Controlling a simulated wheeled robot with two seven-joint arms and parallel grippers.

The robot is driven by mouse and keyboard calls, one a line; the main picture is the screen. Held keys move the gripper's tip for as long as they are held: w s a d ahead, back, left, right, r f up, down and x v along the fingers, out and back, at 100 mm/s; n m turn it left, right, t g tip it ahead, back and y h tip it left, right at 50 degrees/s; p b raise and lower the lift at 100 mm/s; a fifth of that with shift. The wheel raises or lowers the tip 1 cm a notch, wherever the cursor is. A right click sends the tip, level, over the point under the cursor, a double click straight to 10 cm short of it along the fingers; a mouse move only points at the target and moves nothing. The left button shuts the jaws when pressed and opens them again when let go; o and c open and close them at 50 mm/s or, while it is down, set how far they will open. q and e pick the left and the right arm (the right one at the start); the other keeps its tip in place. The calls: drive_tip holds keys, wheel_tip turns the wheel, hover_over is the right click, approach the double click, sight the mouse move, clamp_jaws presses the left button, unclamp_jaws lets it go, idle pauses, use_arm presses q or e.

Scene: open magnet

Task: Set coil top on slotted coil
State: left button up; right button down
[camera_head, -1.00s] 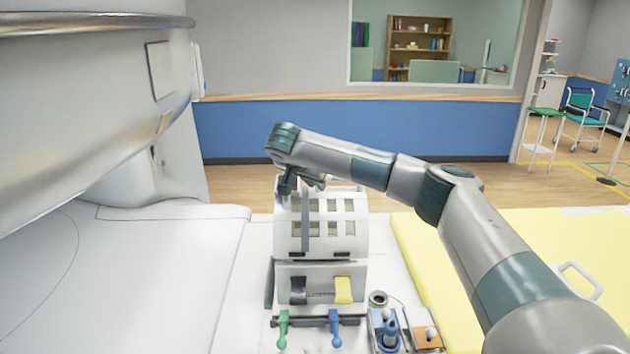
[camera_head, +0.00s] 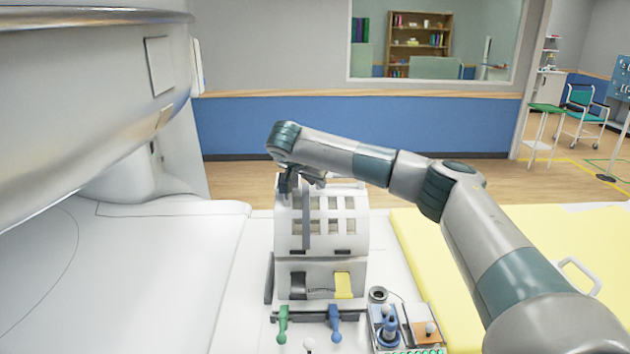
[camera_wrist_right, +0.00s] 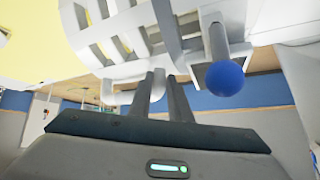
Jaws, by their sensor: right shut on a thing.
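The coil top (camera_head: 345,212), a white curved shell with rows of rectangular windows, stands directly above the white slotted coil (camera_head: 318,268). Its lower edge looks close to or touching the coil; I cannot tell which. My right gripper (camera_head: 292,186) is at the shell's upper left edge. In the right wrist view my right fingers (camera_wrist_right: 166,80) are close together and shut on a white edge of the coil top (camera_wrist_right: 120,35). The fingers hide the exact grip. My left gripper is not in view.
A yellow mat (camera_head: 500,225) lies right. A large white scanner body (camera_head: 90,110) fills the left.

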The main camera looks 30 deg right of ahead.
drive_tip(key=shift+f+b, duration=0.55)
drive_tip(key=shift+f, duration=0.35)
idle(0.8)
drive_tip(key=c, duration=1.6)
unclamp_jaws()
drive_tip(key=shift+o, duration=0.2)
drive_tip(key=shift+s+f, duration=0.15)
drive_tip(key=shift+s+a+r+b, duration=0.2)
drive_tip(key=shift+a+r+b, duration=0.25)
drive_tip(key=shift+a+r, duration=0.05)
drive_tip(key=b+v, duration=0.5)
drive_tip(key=v, duration=1.1)
drive_tip(key=shift+r+b, duration=0.15)
drive_tip(key=shift+b, duration=0.15)
drive_tip(key=shift+s, duration=0.1)
